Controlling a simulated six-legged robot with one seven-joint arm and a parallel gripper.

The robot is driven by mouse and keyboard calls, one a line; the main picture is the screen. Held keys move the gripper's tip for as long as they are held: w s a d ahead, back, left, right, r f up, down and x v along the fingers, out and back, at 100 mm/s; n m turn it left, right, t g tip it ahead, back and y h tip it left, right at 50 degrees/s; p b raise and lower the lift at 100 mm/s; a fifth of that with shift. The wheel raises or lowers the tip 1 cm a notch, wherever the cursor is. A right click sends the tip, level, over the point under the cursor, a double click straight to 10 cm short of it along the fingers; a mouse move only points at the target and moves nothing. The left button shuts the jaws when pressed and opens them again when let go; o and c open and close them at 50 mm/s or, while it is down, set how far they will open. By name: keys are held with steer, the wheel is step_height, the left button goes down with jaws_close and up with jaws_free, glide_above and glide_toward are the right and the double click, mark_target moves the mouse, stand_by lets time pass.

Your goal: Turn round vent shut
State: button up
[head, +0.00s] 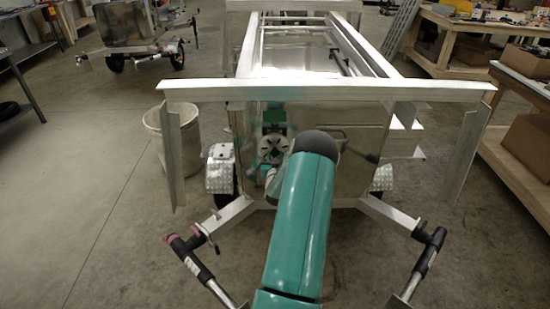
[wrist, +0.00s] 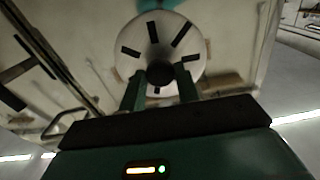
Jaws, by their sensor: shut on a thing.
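The round vent (wrist: 190,47) is a pale metal disc with several dark radial slots and a dark centre knob (wrist: 160,72). It is mounted on the trailer's shiny front panel. It also shows in the head view (head: 265,151), partly covered by my arm. My gripper (wrist: 160,77) is at the vent's centre, its two green fingers on either side of the knob and shut on it. The knob is partly hidden between the fingers. In the head view my arm hides most of the gripper.
The aluminium trailer (head: 205,92) has a wide crossbar and hanging side plates around the panel. Black-handled bars (head: 190,258) stick out at the lower left and right (head: 430,248). A white bucket (head: 172,135) stands left; workbenches (head: 525,165) stand right.

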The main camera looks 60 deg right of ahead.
steer(key=m, duration=0.4)
steer(key=shift+m, duration=2.1)
steer(key=o, duration=1)
steer(key=shift+a, duration=0.1)
steer(key=v, duration=1.3)
steer(key=shift+s+a, duration=0.15)
steer(key=shift+a, duration=0.15)
